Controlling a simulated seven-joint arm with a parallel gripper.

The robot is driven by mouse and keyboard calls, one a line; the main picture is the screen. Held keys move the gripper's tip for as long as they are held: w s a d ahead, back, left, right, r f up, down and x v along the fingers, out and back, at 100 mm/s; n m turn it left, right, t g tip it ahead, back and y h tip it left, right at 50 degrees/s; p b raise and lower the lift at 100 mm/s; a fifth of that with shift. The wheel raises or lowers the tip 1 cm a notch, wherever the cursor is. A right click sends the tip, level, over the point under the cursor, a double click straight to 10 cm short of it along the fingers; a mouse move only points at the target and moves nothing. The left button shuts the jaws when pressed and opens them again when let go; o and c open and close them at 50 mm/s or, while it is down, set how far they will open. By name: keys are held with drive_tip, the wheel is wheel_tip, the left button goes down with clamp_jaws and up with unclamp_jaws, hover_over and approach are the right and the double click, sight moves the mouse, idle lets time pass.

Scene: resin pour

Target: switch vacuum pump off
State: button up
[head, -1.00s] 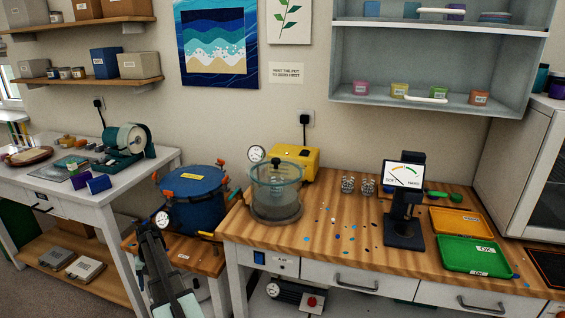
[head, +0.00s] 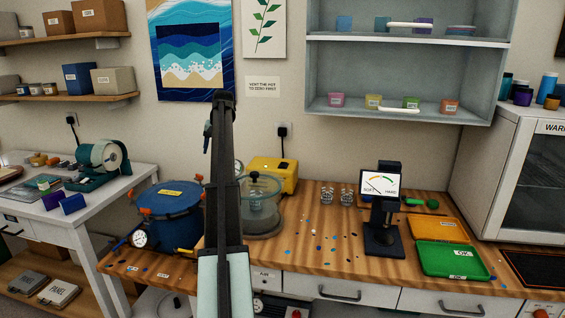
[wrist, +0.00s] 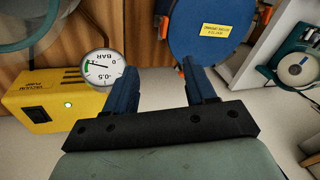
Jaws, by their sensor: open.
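The yellow vacuum pump (head: 287,170) stands at the back of the wooden bench, partly behind the clear vacuum chamber (head: 262,215). A round dial gauge (wrist: 103,70) shows between the pump and my gripper. My gripper (wrist: 160,88) is open and empty, its two blue fingers apart. The pump's switch lies left of the fingers, not between them. In the head view my raised arm hides part of the bench's left side.
A blue pot (head: 172,218) with orange clamps stands left of the chamber. A hardness gauge (head: 384,215), a green tray (head: 450,258) and an orange tray (head: 436,229) are to the right. Small coloured drops dot the bench. A wall shelf (head: 400,118) hangs above.

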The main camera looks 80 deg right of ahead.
drive_tip(key=s+d+r+m+g, duration=0.15)
drive_tip(key=s+d+r, duration=0.25)
drive_tip(key=s+d, duration=0.5)
drive_tip(key=m+g, duration=0.2)
approach(283, 166)
drive_tip(key=shift+y, duration=0.3)
drive_tip(key=f, duration=0.7)
drive_tip(key=shift+d+f, duration=0.2)
